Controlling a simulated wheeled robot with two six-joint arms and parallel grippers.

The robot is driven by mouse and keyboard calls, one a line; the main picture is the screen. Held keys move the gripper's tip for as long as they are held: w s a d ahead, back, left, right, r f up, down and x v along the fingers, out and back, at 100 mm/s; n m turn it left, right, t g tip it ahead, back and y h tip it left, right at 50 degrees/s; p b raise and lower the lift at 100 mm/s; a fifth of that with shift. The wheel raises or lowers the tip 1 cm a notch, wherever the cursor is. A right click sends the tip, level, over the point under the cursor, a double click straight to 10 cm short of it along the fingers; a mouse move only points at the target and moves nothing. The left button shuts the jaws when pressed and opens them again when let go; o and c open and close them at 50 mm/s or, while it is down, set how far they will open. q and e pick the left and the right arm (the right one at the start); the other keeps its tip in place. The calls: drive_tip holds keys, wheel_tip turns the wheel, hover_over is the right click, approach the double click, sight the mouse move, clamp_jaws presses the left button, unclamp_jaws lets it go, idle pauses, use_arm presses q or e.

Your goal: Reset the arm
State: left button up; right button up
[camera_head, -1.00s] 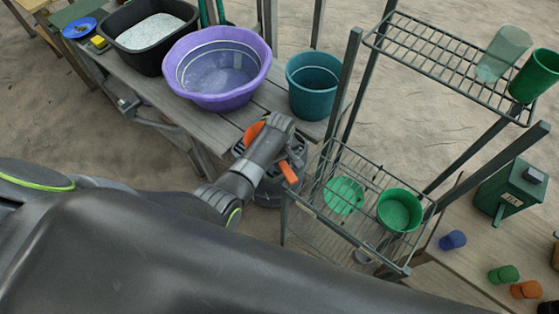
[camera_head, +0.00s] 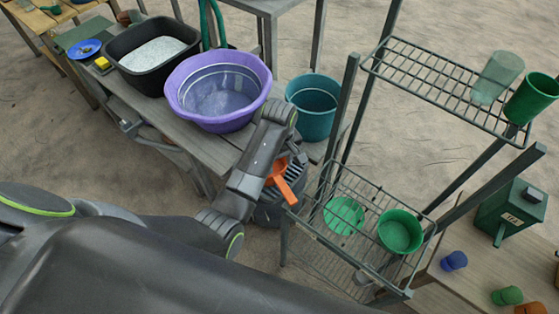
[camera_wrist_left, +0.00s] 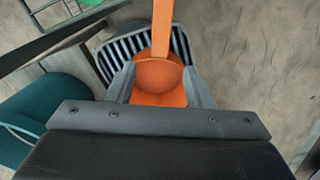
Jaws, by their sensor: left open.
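My left gripper (camera_wrist_left: 160,73) is open in the left wrist view, its two grey fingers on either side of an orange scoop (camera_wrist_left: 160,98). I cannot tell whether they touch it. The scoop's handle points away from the gripper, over a dark slatted container. In the head view, my left arm reaches up from the lower left and bends over at the bench end; its gripper end is mostly hidden by the wrist. The orange scoop (camera_head: 283,187) shows just below the wrist, above the dark slatted container (camera_head: 268,212). My right gripper is not in view.
A purple basin (camera_head: 218,122), a black tub (camera_head: 124,62) of pale grains and a teal bucket (camera_head: 314,122) stand close behind the arm. A wire rack (camera_head: 360,262) with green containers stands just right. A green box (camera_head: 511,214) is farther right.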

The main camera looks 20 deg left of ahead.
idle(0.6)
use_arm(q)
drive_tip(key=s+a+f+m+t, duration=0.1)
drive_tip(key=s+a+f+m, duration=0.1)
drive_tip(key=s+a, duration=0.45)
drive_tip(key=s+a+r+m+t+y, duration=0.1)
drive_tip(key=s+a+r+m, duration=0.15)
drive_tip(key=s, duration=0.45)
drive_tip(key=s+a+r+m+t, duration=0.1)
drive_tip(key=s+a+r+m, duration=0.15)
drive_tip(key=s, duration=0.45)
drive_tip(key=s+a+r+m+t+y, duration=0.1)
drive_tip(key=s+a+r+m, duration=0.15)
drive_tip(key=s, duration=0.45)
wheel_tip(320, 180, down, 29)
drive_tip(key=a+g+b, duration=0.2)
drive_tip(key=b, duration=0.1)
drive_tip(key=s+d+f+h+b, duration=0.1)
drive_tip(key=s+f+b, duration=0.2)
drive_tip(key=s+f, duration=1.2)
wheel_tip(320, 180, down, 4)
drive_tip(key=shift+s+r+g, duration=0.2)
drive_tip(key=shift+s+g, duration=0.05)
drive_tip(key=shift+g, duration=0.15)
drive_tip(key=shift+n, duration=0.25)
